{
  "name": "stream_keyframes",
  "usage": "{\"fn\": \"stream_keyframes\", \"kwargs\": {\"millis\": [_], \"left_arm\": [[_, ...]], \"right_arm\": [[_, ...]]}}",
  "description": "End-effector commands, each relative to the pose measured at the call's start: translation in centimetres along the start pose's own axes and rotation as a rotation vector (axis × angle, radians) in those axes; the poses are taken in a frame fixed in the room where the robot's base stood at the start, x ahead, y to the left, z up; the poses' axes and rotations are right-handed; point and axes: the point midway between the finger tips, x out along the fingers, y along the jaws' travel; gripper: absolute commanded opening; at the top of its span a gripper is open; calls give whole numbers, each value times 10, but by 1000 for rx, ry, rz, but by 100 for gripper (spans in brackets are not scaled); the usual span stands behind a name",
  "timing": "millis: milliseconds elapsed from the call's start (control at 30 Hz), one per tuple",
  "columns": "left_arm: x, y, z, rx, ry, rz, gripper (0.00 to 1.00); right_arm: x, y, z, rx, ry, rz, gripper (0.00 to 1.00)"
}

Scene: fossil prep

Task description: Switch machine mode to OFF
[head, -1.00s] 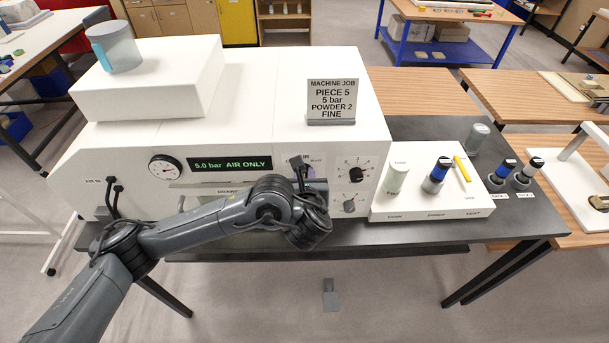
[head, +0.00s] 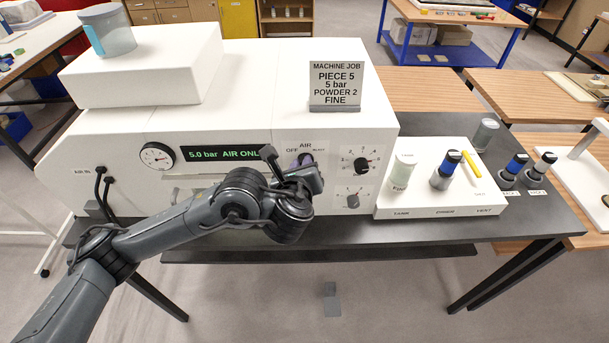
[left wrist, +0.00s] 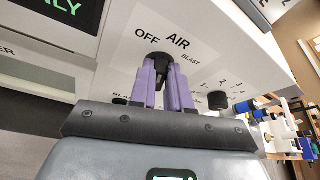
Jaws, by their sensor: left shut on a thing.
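The white machine (head: 235,100) fills the middle of the head view. Its green display (head: 222,154) reads "5.0 bar AIR ONLY", with its right end hidden by my arm. The black mode knob (left wrist: 158,61) is under the labels OFF, AIR and BLAST in the left wrist view. My left gripper (left wrist: 165,84) has purple fingers on either side of this knob and is shut on it. In the head view the left gripper (head: 305,162) is at the machine's front panel and hides the knob. The exact pointing of the knob is hard to tell. My right gripper is not in view.
Two more knobs, an upper one (head: 361,164) and a lower one (head: 353,200), are right of the gripper. A pressure gauge (head: 157,156) is left of the display. A job sign (head: 336,88) stands on the machine. A white rack (head: 440,205) with containers is at the right.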

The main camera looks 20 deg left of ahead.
Motion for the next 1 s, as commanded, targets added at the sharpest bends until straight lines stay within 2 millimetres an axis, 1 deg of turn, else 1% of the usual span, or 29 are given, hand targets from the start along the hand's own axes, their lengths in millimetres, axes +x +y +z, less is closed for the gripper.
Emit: {"fn": "stream_keyframes", "kwargs": {"millis": [33,200,400,500,700,1000], "left_arm": [[3,5,-7,-42,-2,-18,0],[3,8,-7,-181,-2,-76,0],[2,10,-7,-317,-1,-133,0],[2,11,-6,-370,-1,-154,0],[2,11,-5,-441,0,-184,0],[1,11,-2,-475,0,-197,0]], "right_arm": [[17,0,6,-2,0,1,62],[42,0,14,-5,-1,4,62],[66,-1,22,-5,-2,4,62],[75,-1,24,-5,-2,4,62],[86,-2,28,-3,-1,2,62],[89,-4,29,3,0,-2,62]]}}
